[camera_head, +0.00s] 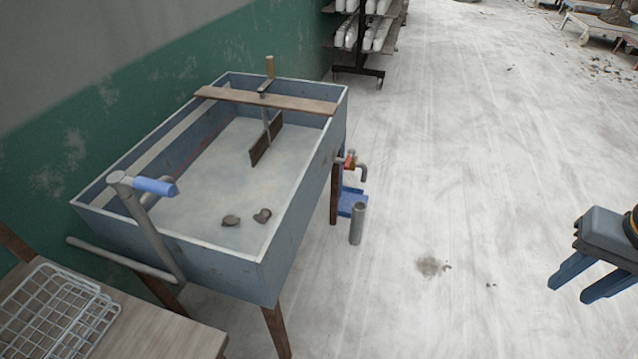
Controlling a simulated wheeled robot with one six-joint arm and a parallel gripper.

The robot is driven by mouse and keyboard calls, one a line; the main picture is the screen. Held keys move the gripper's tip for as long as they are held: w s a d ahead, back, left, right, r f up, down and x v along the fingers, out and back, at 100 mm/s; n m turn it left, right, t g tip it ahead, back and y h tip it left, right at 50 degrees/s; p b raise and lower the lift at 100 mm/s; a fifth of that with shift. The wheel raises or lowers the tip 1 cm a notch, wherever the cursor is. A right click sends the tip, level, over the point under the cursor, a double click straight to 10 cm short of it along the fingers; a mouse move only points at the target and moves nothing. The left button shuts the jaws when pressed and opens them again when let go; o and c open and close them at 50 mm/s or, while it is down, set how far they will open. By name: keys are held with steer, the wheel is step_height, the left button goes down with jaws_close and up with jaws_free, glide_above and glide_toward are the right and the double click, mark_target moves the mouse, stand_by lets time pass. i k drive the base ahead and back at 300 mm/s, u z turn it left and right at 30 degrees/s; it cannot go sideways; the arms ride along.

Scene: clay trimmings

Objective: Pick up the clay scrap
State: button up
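Two small dark grey lumps that look like clay scraps lie in the blue-grey trough (265,262). One lump (231,220) is a little left of the other lump (263,215), near the trough's front end. Small grey bits (490,285) also lie on the floor, beside a greyish patch (430,266). I cannot tell which piece the task means. My gripper (568,292) is at the right edge, its two blue fingers apart with nothing between them. It is over the floor, well to the right of the trough and of the floor bits.
A wooden board (300,103) with a paddle (266,145) spans the trough. A grey pipe handle (150,225) rises at its front left. A metal cylinder (357,224) stands beside it. A wire rack (55,315) lies on a bench. The floor between trough and gripper is mostly clear.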

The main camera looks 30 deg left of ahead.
mark_target(262, 217)
steer(key=u, duration=0.1)
steer(key=i, duration=1.25)
steer(key=u, duration=1.4)
steer(key=i, duration=0.85)
steer(key=u, duration=1)
